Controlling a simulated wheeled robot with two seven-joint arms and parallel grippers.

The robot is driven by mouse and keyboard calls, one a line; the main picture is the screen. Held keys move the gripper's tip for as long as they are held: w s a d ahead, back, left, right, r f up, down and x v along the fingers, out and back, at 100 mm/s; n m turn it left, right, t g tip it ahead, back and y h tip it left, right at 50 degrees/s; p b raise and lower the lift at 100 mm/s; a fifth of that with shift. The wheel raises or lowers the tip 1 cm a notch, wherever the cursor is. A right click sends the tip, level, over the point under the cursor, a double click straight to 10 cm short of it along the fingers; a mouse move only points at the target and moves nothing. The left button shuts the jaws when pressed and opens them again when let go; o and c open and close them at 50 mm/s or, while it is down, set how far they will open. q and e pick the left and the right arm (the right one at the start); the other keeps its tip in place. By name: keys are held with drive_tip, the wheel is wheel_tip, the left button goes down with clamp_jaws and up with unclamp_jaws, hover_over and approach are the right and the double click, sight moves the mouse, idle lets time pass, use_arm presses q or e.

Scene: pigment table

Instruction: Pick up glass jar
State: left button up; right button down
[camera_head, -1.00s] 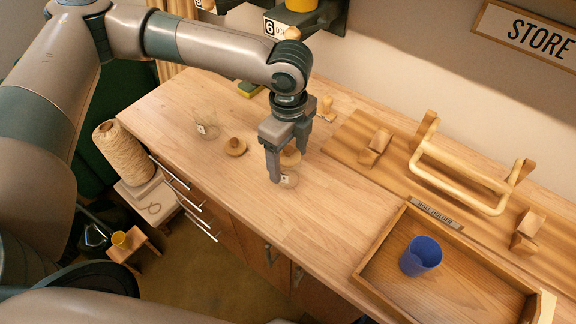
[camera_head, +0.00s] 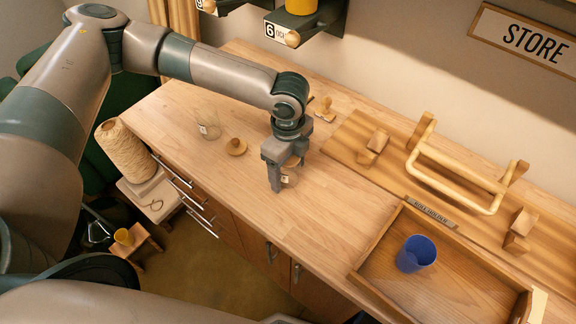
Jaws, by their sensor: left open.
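A small glass jar (camera_head: 289,179) with a pale label and a wooden lid stands on the wooden table. My left gripper (camera_head: 286,182) points down at this jar, open, with its fingers low around the jar's sides. The fingers and palm hide part of the jar and lid. Another clear glass jar (camera_head: 208,126) with a label stands without a lid farther left. A round wooden lid (camera_head: 236,147) with a knob lies on the table near it. My right gripper is not in view.
A wooden tray (camera_head: 366,262) holding a blue cup (camera_head: 416,254) sits at the right. Behind it is a wooden roll holder (camera_head: 455,172). A wooden stamp-like piece (camera_head: 325,109) stands behind my gripper. A twine cone (camera_head: 125,151) stands beside the table's left edge.

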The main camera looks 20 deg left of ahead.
use_arm(q)
drive_tip(key=shift+f, duration=0.1)
drive_tip(key=shift+c, duration=0.6)
drive_tip(key=c, duration=1.2)
drive_tip(key=shift+r, duration=0.2)
drive_tip(key=shift+r+b, duration=0.2)
drive_tip(key=shift+b, duration=0.1)
wheel_tip(320, 180, up, 3)
drive_tip(key=shift+r+b, duration=0.15)
drive_tip(key=shift+b, duration=0.6)
drive_tip(key=shift+s+d+r+b, duration=0.6)
drive_tip(key=shift+s+r, duration=0.55)
drive_tip(key=shift+s, duration=0.65)
drive_tip(key=shift+s+d+r+b, duration=0.3)
drive_tip(key=shift+s+d+r, duration=0.7)
drive_tip(key=shift+s, duration=0.85)
drive_tip(key=shift+s+d+r+b, duration=0.5)
drive_tip(key=shift+s+r, duration=0.85)
drive_tip(key=shift+s, duration=0.45)
